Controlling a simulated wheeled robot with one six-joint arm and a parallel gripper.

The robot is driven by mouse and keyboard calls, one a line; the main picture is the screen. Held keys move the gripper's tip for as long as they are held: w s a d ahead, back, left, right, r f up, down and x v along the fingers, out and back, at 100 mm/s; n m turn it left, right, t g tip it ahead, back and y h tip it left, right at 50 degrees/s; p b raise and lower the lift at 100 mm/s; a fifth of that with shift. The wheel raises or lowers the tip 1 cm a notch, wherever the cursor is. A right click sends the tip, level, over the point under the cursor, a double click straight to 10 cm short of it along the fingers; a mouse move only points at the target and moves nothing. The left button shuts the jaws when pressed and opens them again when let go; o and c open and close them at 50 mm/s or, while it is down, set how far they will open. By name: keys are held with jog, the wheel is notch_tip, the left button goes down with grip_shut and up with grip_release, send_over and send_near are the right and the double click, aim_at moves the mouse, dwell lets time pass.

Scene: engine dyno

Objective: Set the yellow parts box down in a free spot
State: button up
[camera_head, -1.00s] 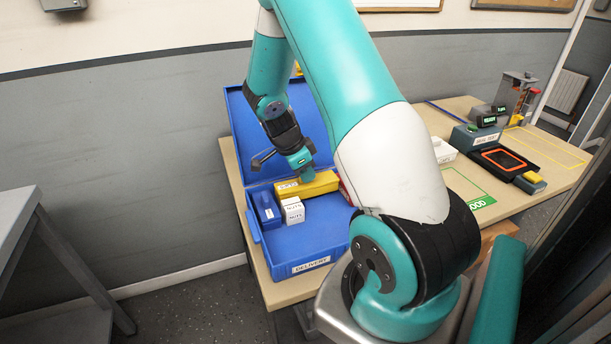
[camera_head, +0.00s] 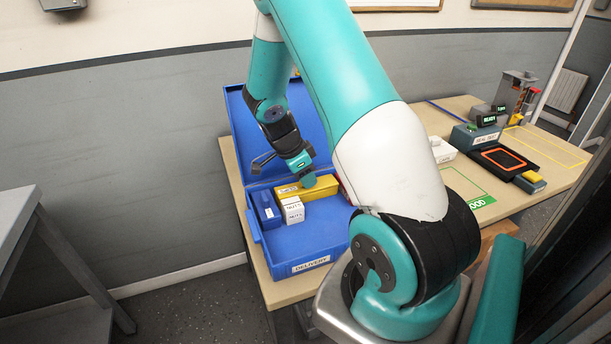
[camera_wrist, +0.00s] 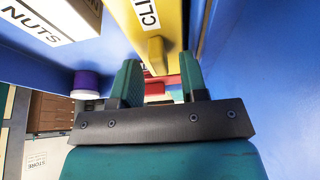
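The fingers are apart. The underside of the box and its contact with the case floor are hidden.
A small blue box (camera_head: 266,210) stands at the case's left side. The case floor is bare at front right. The raised lid (camera_head: 240,118) stands behind. A black and orange tray (camera_head: 503,158) and a green-outlined area (camera_head: 470,187) are on the table to the right.

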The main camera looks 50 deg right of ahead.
jog(key=v, duration=1.2)
jog(key=a+r+n+t+y, duration=0.2)
jog(key=a+r+n, duration=0.1)
jog(key=a+n, duration=0.65)
jog(key=s+a+r+n+y, duration=0.3)
jog(key=s+a+n, duration=0.6)
jog(key=a+n, duration=0.2)
jog(key=s+a+r+n+y, duration=0.3)
jog(key=s+a+n, duration=0.5)
jog(key=a+n, duration=0.3)
jog(key=a+b, duration=0.1)
jog(key=a, duration=0.1)
jog(key=shift+s+a+r, duration=0.35)
